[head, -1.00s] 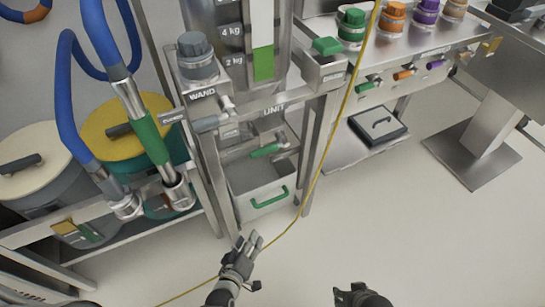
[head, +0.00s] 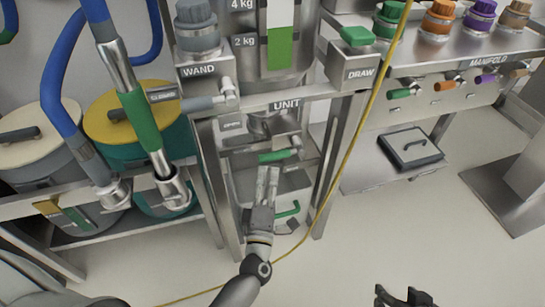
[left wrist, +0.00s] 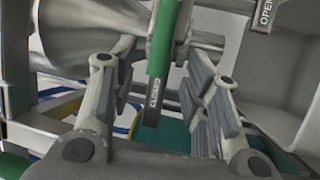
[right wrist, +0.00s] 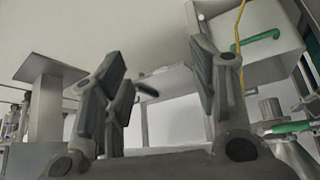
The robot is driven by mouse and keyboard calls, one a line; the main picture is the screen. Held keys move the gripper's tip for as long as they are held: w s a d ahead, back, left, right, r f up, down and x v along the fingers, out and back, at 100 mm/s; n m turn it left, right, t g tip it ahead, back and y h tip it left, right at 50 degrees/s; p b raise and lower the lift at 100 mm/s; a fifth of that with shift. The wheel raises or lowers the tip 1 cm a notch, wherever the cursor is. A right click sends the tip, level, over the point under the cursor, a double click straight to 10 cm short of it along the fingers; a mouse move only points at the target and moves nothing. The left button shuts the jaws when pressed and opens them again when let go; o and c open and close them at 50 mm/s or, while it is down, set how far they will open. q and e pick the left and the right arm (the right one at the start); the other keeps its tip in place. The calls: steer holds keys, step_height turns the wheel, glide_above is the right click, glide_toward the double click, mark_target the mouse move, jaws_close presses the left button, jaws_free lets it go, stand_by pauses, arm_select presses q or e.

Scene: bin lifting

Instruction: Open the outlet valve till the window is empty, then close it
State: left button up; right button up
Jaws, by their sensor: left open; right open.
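The outlet valve's green lever (head: 278,156) sits under the hopper marked UNIT. In the left wrist view the green lever (left wrist: 162,40) stands between the spread fingers, its end near a plate reading CLOSED (left wrist: 153,100); I cannot tell if they touch it. An OPEN plate (left wrist: 263,14) is at upper right. My left gripper (head: 268,178) is open, just below the lever. The window (head: 280,35) shows green fill between the 2 kg and 4 kg marks. My right gripper (head: 405,298) is open and empty over the floor; its fingers (right wrist: 165,85) are spread.
A grey bin with a green handle (head: 288,209) stands below the outlet, partly hidden by my left gripper. A yellow cord (head: 348,155) hangs in front of the frame's right side. A DRAW box (head: 358,70) and WAND box (head: 205,70) flank the hopper.

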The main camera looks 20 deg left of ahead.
mark_target(270, 160)
arm_select(q)
steer(key=x, duration=0.6)
steer(key=shift+w+b, duration=0.1)
steer(key=shift+b, duration=0.2)
steer(key=shift+x, duration=0.75)
arm_select(e)
steer(key=shift+w+a+r+t+y, duration=0.1)
steer(key=shift+w+a+r+t, duration=0.2)
steer(key=shift+w, duration=0.35)
steer(key=shift+w+a+r+t+y, duration=0.15)
steer(key=shift+w+r+t, duration=0.25)
steer(key=shift+w, duration=0.2)
steer(key=shift+w+a+r+t+y, duration=0.1)
steer(key=shift+w+a+r+t, duration=0.25)
steer(key=shift+w, duration=0.3)
steer(key=shift+d+f, duration=0.1)
steer(key=shift+d, duration=0.05)
arm_select(q)
jaws_close()
